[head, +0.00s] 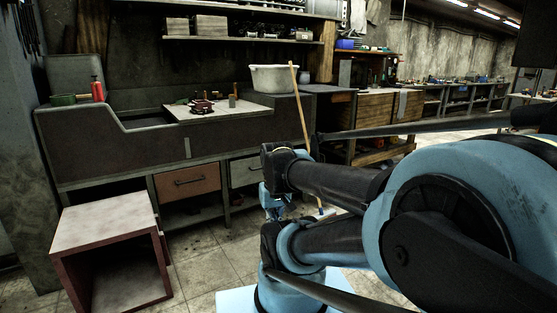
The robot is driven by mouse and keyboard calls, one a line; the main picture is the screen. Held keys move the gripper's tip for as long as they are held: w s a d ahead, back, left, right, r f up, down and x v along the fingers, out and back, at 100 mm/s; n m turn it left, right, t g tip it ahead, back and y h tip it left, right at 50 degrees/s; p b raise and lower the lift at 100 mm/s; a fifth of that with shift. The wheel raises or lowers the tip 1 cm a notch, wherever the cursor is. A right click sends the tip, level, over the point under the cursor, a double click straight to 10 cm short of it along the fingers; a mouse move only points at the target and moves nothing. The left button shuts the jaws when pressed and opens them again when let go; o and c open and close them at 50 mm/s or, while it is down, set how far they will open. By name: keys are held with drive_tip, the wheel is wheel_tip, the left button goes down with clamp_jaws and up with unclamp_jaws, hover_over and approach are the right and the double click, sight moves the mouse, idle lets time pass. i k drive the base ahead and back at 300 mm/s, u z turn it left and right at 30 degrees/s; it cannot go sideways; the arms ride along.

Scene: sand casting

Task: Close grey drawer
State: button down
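The grey drawer (246,171) is under the workbench, right of a brown drawer (187,182). Its right part is hidden behind my arm, and I cannot tell clearly how far it stands out. My arm reaches in from the right, and its dark links end in front of the drawer's right side. A small blue assembly, apparently my gripper (272,203), hangs low beside the drawer, in front of it in the picture. Its fingers are too small and covered to read. I see nothing held, and cannot tell whether it touches the drawer.
A red-sided open box stool (107,228) stands on the floor at the left front. A wooden stick (300,105) leans upright by the bench near my arm. A white tub (274,79) sits on the bench. Tiled floor (205,255) is clear between stool and arm.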

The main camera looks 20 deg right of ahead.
sight(246, 169)
drive_tip(key=z, duration=0.45)
drive_tip(key=i, duration=1.6)
drive_tip(key=u, duration=0.4)
